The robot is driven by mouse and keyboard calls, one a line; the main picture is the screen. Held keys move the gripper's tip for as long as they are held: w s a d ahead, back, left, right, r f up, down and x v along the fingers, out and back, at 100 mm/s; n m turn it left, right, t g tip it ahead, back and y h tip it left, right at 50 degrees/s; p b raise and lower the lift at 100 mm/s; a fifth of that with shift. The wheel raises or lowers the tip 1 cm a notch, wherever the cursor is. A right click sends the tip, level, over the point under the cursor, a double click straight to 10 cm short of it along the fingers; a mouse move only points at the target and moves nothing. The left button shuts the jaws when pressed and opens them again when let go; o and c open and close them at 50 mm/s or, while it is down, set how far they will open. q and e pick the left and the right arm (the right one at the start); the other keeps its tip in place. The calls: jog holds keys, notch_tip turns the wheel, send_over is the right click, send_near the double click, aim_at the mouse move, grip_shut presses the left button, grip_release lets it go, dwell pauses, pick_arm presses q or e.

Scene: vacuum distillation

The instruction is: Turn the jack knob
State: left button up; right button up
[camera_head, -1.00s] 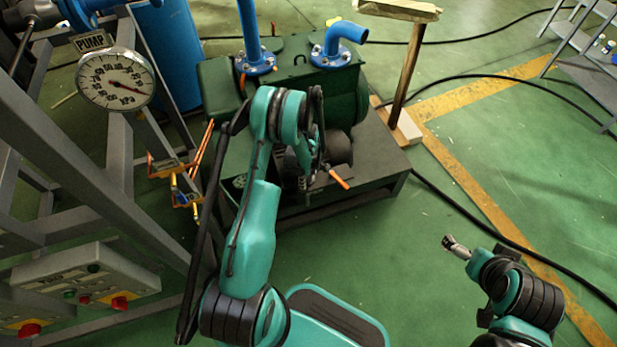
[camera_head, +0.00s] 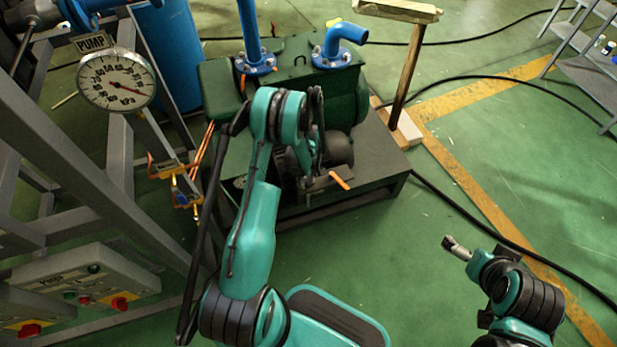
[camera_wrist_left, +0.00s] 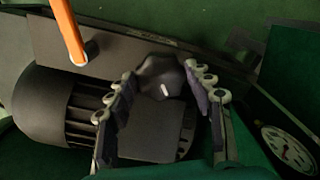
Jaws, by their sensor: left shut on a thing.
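A black knob (camera_wrist_left: 163,78) with a white pointer mark sits at the edge of a dark plate in the left wrist view. My left gripper (camera_wrist_left: 162,76) has its two fingers on either side of the knob, shut on it. In the head view the left arm reaches over the green pump machine (camera_head: 222,95); its wrist hides the knob there. My right gripper (camera_head: 456,247) is above bare floor at the lower right; its jaw state is too small to tell.
An orange-handled lever (camera_head: 339,180) is close beside the left gripper and also shows in the wrist view (camera_wrist_left: 68,30). A pump gauge (camera_head: 116,81) on a grey frame and a control panel (camera_head: 85,278) are at the left.

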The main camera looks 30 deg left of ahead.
aim_at(308, 180)
pick_arm(q)
jog(key=m, duration=0.3)
jog(key=shift+m, duration=0.3)
jog(key=shift+s+m, duration=0.1)
jog(key=shift+m, duration=1.7)
jog(key=shift+a, duration=0.1)
jog(key=o, duration=0.9)
jog(key=shift+r, duration=0.15)
notch_tip(308, 180, up, 12)
jog(key=shift+f, duration=0.1)
